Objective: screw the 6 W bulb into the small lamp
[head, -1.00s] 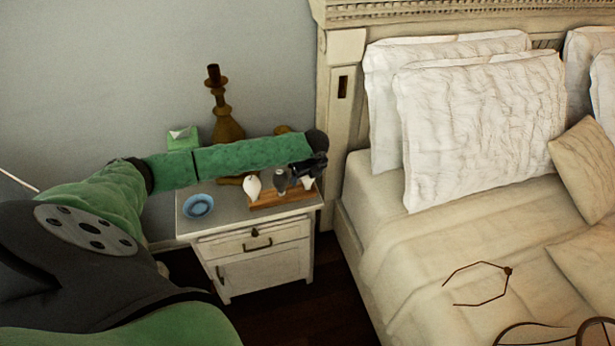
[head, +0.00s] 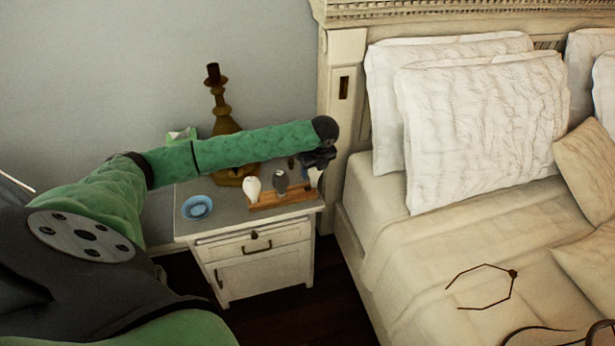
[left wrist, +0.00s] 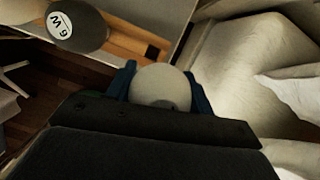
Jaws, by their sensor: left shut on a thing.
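The bulb marked 6 W (left wrist: 75,27) is dark grey and stands in a wooden rack; in the head view a grey bulb (head: 281,183) stands in the middle of the rack (head: 283,202). My left gripper (head: 316,165) is at the rack's right end. Its blue fingers (left wrist: 160,90) are shut on a pale round bulb (left wrist: 160,80), not the grey one. That pale bulb shows below the gripper in the head view (head: 314,180). A brass lamp stand (head: 220,108) with a dark socket (head: 213,73) rises behind my forearm. My right gripper is not in view.
A white bulb (head: 252,189) stands at the rack's left end. A blue dish (head: 197,207) lies on the nightstand's (head: 260,270) left front. A green box (head: 180,134) is partly hidden behind my arm. The bed post (head: 345,120) is close to the right of my gripper.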

